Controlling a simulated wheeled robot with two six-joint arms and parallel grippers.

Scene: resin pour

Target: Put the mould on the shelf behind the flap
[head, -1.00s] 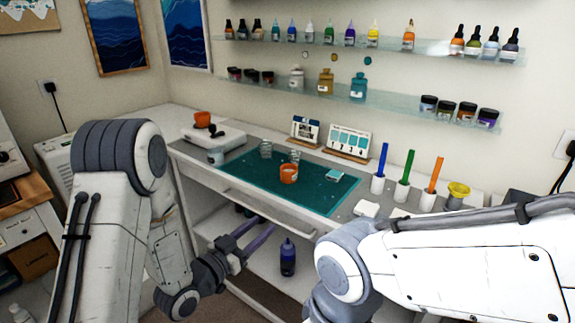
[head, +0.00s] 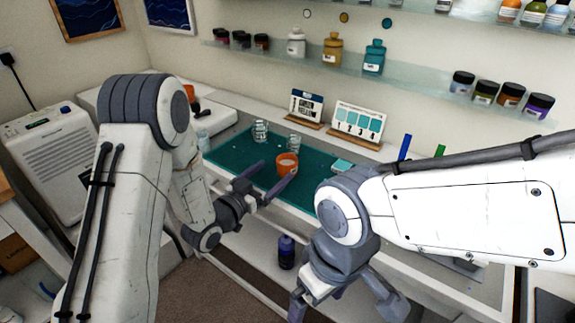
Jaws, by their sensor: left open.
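I cannot pick out the mould for certain. A small pale teal block (head: 342,166) lies on the right part of the teal mat (head: 235,150). An orange cup (head: 287,161) stands on the mat near its front edge. My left gripper (head: 266,184) is open, its fingers spread in front of the cup; I cannot tell whether they touch it. My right gripper (head: 346,308) hangs at the bottom of the picture, fingers apart and nothing seen between them. The lower shelf (head: 262,238) under the bench is partly hidden by my arms. No flap can be made out.
A dark blue bottle (head: 287,252) stands on the lower shelf. Two clear cups (head: 260,131) and two display cards (head: 357,124) stand behind the cup. Glass wall shelves (head: 400,82) hold jars and bottles. My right arm hides the bench's right side.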

